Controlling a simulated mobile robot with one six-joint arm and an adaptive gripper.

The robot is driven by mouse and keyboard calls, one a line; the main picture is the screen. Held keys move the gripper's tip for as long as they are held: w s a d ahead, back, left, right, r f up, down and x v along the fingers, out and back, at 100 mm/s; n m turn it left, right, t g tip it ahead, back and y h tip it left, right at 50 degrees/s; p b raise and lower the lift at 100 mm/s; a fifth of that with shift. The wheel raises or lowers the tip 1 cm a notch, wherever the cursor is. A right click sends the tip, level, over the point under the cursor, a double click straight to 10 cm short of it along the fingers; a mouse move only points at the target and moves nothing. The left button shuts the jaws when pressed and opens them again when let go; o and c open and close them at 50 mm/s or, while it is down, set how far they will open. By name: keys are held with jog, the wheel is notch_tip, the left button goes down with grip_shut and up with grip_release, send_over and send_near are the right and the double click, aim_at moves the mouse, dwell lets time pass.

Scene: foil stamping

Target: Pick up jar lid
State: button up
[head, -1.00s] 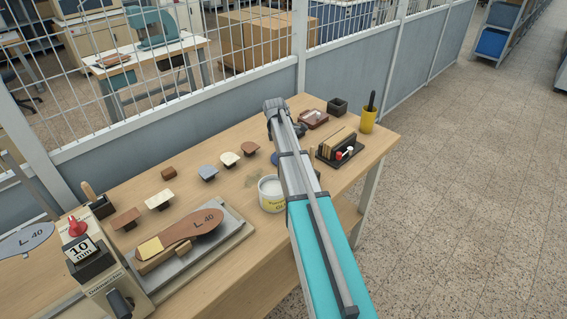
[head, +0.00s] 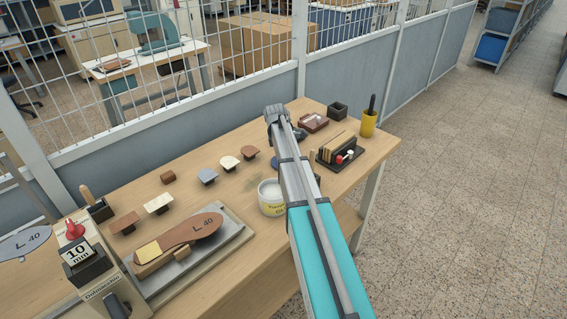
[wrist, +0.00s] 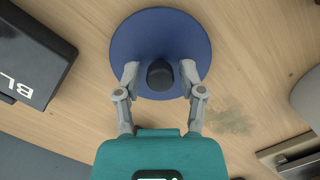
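The jar lid (wrist: 122,45) is a flat blue disc with a black knob (wrist: 160,74) at its middle. It lies on the wooden table. In the head view only a small blue part of the lid (head: 275,160) shows beside my arm. My gripper (wrist: 160,72) is over the lid, with one finger on each side of the knob. A gap shows between each finger and the knob, so it is open. In the head view the fingers are mostly hidden by my arm. The open jar (head: 271,199), white with a yellow label, stands left of my arm.
A black box (wrist: 35,55) with white letters lies left of the lid in the wrist view. Several small stamp-like blocks stand left on the table. A black holder with cards (head: 338,152) and a yellow cup (head: 368,124) stand right. A mesh fence runs behind.

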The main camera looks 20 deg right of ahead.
grip_shut()
jog(key=shift+r, duration=0.1)
notch_tip(320, 180, up, 10)
jog(key=p, duration=1)
dwell(0.7)
jog(key=shift+f, duration=0.3)
dwell(0.3)
